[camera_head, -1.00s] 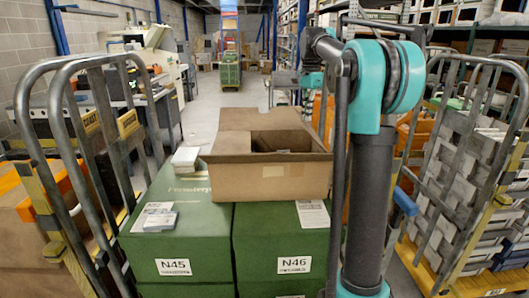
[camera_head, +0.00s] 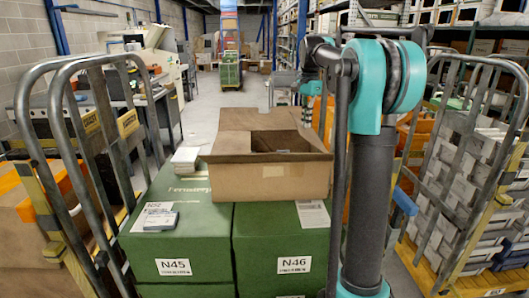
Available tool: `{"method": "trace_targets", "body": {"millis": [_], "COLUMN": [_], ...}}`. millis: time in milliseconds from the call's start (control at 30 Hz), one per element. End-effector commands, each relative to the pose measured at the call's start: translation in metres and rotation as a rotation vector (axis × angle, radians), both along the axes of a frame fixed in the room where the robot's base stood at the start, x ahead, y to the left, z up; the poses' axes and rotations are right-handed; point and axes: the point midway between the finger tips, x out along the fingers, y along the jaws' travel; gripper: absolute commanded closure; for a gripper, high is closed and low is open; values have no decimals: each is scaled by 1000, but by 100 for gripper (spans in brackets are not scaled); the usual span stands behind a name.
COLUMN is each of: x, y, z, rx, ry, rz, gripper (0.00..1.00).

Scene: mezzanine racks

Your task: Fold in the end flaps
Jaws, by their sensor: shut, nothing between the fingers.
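An open brown cardboard box (camera_head: 270,182) stands on green crates in the centre of the head view. Its back flap (camera_head: 250,119) stands up behind the opening. A flap panel (camera_head: 228,144) shows at the left end, but how far it is bent in I cannot tell. The right end (camera_head: 315,141) is partly hidden by shadow and the arm. Something pale lies inside. My gripper (camera_head: 305,117) appears small and dark, pointing down near the box's back right corner. It is shut and empty; whether it touches the box is unclear.
Green crates (camera_head: 183,244) marked N45 and N46 carry the box, papers and a small device (camera_head: 161,221). Metal cage trolleys stand at left (camera_head: 75,150) and right (camera_head: 462,170). Shelving lines the right, and an aisle (camera_head: 225,98) runs behind.

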Motion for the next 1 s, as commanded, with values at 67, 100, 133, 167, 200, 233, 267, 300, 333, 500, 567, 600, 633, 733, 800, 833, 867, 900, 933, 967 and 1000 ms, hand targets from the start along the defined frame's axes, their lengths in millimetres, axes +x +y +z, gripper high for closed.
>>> {"method": "trace_targets", "body": {"millis": [67, 100, 133, 167, 200, 233, 267, 300, 333, 500, 567, 600, 633, 733, 800, 833, 867, 900, 933, 967, 1000], "x": [0, 0, 0, 0, 0, 0, 0, 0, 0, 0, 0, 0, 0, 0, 0, 0, 0, 0, 0, 0, 0], "y": [0, 0, 0, 0, 0, 0, 0, 0, 0, 0, 0, 0, 0, 0, 0, 0, 0, 0, 0, 0, 0], "z": [-2, -4, -4, -5, -6, -7, -8, -9, -10, -14, -16, -17, -18, -21, -22, -23, -24, -25, -26, -27, -28], "rx": [0, 0, 0, 0, 0, 0, 0, 0, 0, 0, 0, 0, 0, 0, 0, 0, 0, 0, 0, 0, 0], "ry": [0, 0, 0, 0, 0, 0, 0, 0, 0, 0, 0, 0, 0, 0, 0, 0, 0, 0, 0, 0, 0], "rz": [0, 0, 0, 0, 0, 0, 0, 0, 0, 0, 0, 0, 0, 0, 0, 0, 0, 0, 0, 0, 0], "gripper": [100, 100, 100, 100, 100, 100, 100, 100, 100, 100, 100, 100, 100, 100, 100, 100, 100, 100, 100, 100, 100]}}
